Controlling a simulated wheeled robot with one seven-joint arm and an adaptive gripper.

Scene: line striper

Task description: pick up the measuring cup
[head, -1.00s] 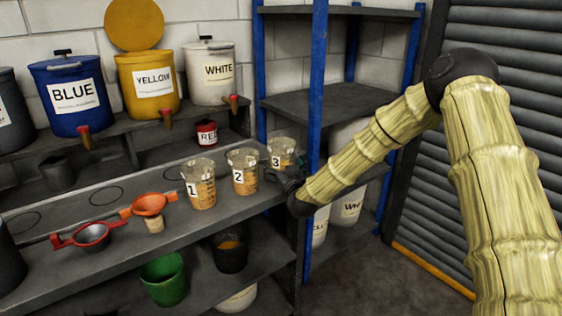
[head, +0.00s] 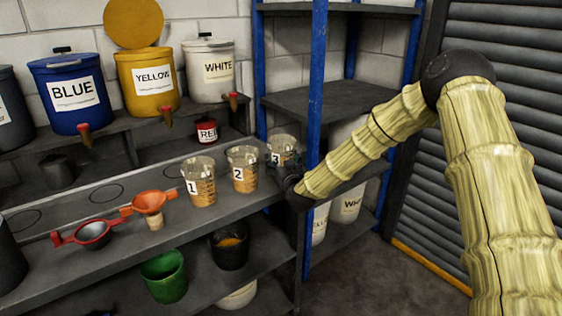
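Several clear measuring cups with orange markings stand in a row on the dark bench. Cup 1 (head: 201,187) is at the left, cup 2 (head: 244,175) is in the middle, and cup 3 (head: 284,146) is at the right. My gripper (head: 284,172) is at the bench's right end, low beside cup 3, and hides its lower part. The gripper is small and dark here; I cannot tell whether its fingers are open, shut or touching cup 3. Cups 1 and 2 stand upright, apart from the gripper.
An orange funnel (head: 149,203) and a red-handled strainer (head: 92,235) sit left of the cups. Blue (head: 72,95), yellow (head: 150,85) and white (head: 209,72) paint buckets stand behind on a raised shelf. A blue shelf post (head: 316,90) rises close to my gripper.

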